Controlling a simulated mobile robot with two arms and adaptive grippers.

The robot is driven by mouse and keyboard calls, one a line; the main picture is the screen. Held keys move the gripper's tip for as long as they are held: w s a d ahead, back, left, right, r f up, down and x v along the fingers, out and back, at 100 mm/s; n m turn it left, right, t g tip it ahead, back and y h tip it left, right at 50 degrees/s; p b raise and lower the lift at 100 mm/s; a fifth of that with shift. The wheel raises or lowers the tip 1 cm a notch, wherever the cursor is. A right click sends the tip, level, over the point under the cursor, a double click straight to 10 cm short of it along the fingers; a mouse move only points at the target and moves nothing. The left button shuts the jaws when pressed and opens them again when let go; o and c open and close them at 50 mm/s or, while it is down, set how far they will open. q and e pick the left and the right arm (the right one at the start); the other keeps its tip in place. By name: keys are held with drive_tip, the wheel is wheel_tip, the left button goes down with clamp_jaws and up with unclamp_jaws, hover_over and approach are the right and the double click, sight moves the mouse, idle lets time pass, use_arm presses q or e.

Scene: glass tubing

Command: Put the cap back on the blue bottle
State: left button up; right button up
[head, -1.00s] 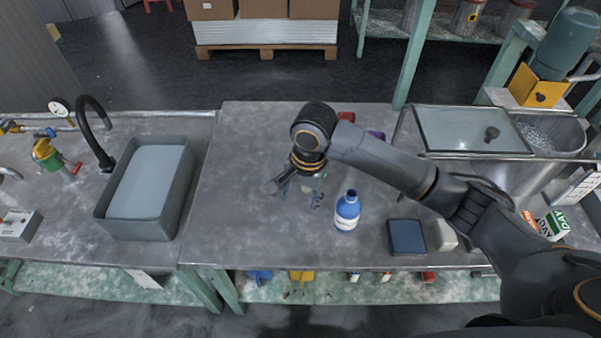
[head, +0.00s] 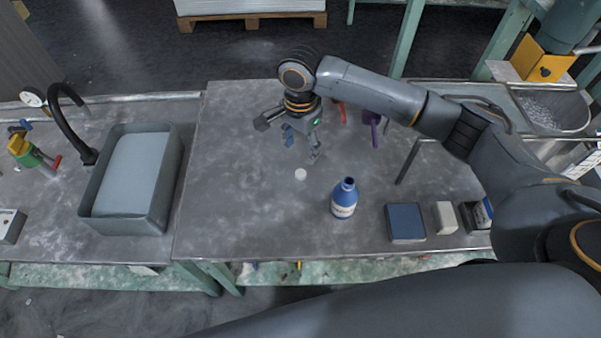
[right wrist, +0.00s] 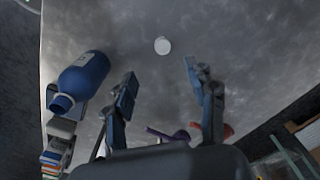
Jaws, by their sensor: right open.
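The blue bottle (head: 344,199) stands upright and uncapped on the grey table, with a white label on its front. It also shows at the left of the right wrist view (right wrist: 84,80). A small round white cap (head: 300,174) lies on the table to the left of the bottle. In the right wrist view the cap (right wrist: 162,46) appears beyond and between the fingertips. My right gripper (head: 301,148) is open and empty, above the table behind the cap and apart from it. My left gripper is not in view.
A grey basin (head: 107,222) with a black tap (head: 72,122) is at the left. A dark blue box (head: 405,222) and a pale block (head: 445,217) stand right of the bottle. Purple (head: 373,126) and red items lie behind my right gripper. The table's left front is clear.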

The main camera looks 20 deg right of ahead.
hover_over(301, 173)
wheel_tip(301, 173, down, 6)
drive_tip(key=shift+s+a+r, duration=0.1)
drive_tip(key=shift+s+r, duration=0.05)
drive_tip(key=shift+r, duration=0.1)
drive_tip(key=f+b, duration=0.1)
drive_tip(key=f, duration=0.4)
drive_tip(key=shift+w+f, duration=0.1)
drive_tip(key=shift+w, duration=0.1)
drive_tip(key=shift+c, duration=0.4)
drive_tip(key=c, duration=0.7)
